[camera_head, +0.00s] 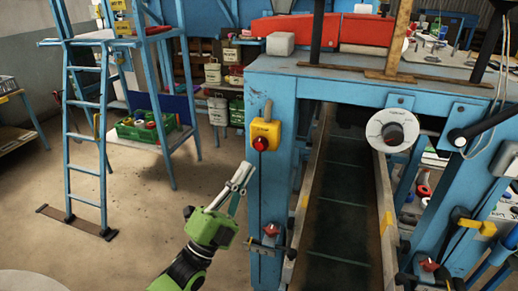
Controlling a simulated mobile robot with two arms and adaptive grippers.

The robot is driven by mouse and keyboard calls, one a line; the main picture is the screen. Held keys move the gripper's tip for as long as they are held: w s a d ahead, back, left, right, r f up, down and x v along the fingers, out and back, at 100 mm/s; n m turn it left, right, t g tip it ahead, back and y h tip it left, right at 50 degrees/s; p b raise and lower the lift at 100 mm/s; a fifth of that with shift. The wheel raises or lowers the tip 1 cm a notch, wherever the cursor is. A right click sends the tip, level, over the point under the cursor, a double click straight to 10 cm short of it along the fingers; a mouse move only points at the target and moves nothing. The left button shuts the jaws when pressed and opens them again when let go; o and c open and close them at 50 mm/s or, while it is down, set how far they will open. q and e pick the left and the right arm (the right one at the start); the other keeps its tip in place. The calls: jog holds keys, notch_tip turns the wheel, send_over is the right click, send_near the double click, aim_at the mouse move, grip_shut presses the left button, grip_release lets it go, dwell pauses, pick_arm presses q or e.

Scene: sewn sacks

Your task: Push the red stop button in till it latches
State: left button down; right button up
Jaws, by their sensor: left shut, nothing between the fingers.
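The red stop button (261,144) sits on the lower part of a yellow box (266,128) fixed to the front of a blue machine post. My left gripper (244,173) is shut and empty. Its fingertips point up and to the right, just below and left of the red button in the picture. A small gap shows between the tips and the button. Whether the button is in or out is too small to tell. My right gripper is not in view.
The blue machine frame (272,195) stands around a dark conveyor belt (340,205). A grey round dial (392,130) hangs at the right. A blue ladder (86,135) and a shelf with a green crate (148,126) stand at the left. The floor between is open.

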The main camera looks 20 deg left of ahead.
aim_at(263, 140)
pick_arm(q)
jog(key=w+b, duration=0.2)
jog(key=w, duration=0.4)
jog(key=shift+w+d+b, duration=0.15)
jog(key=shift+w+b, duration=0.25)
dwell(0.8)
jog(key=shift+w, duration=0.45)
jog(key=shift+w+b, duration=0.5)
jog(key=shift+b, duration=0.15)
dwell(0.8)
jog(key=shift+s, duration=0.15)
jog(key=shift+s+p, duration=0.5)
jog(key=shift+s, duration=0.3)
